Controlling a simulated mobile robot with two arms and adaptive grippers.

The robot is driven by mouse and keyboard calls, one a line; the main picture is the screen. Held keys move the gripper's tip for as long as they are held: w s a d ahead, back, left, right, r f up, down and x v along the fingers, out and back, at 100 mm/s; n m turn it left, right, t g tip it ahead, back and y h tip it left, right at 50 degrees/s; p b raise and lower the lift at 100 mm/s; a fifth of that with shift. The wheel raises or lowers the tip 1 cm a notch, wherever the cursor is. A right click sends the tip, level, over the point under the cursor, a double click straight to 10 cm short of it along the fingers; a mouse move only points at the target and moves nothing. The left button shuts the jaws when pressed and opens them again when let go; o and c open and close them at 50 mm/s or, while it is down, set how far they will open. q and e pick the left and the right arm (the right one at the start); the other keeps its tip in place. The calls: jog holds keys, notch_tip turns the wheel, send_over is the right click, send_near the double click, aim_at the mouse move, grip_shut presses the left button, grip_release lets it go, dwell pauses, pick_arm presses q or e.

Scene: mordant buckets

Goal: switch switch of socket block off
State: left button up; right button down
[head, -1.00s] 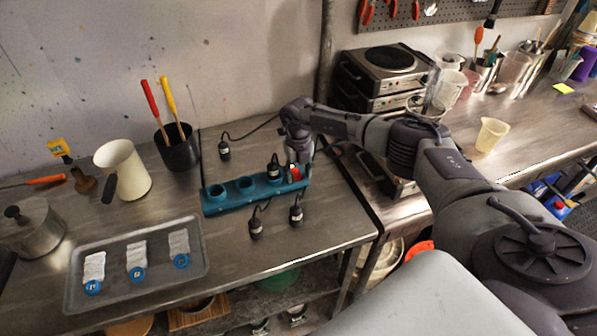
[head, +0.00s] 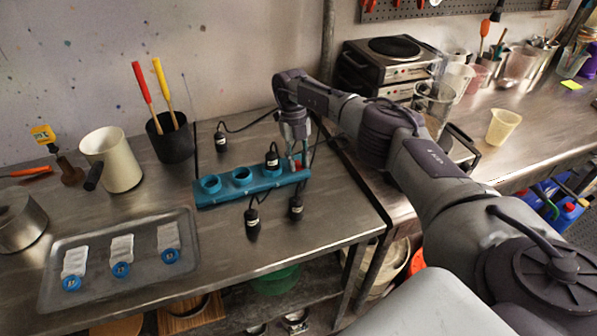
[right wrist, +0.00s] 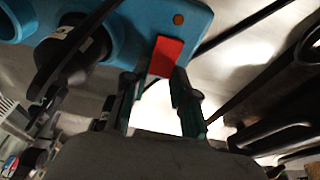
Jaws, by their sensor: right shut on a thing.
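The teal socket block (head: 222,194) lies on the steel table in the head view. It has a row of round sockets, and one black plug (head: 272,158) sits in it. Its red switch (head: 298,164) is at the right end; in the right wrist view the switch (right wrist: 166,56) is bright red, beside a small orange dot on the block. My right gripper (head: 297,154) points down at that end. In the right wrist view its fingers (right wrist: 158,88) are on the switch, which shows between their tips. Whether the switch is on or off I cannot tell. My left gripper is not in view.
Loose black plugs (head: 253,222) and (head: 296,208) lie in front of the block, and another plug (head: 220,141) lies behind it. A grey tray (head: 190,265), a cream jug (head: 118,160) and a black pot (head: 172,146) stand left. A hot plate (head: 395,66) stands at the back right.

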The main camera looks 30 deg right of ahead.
dwell(0.3)
jog(key=c, duration=0.9)
grip_release()
jog(key=v, duration=1.2)
jog(key=shift+r, duration=0.1)
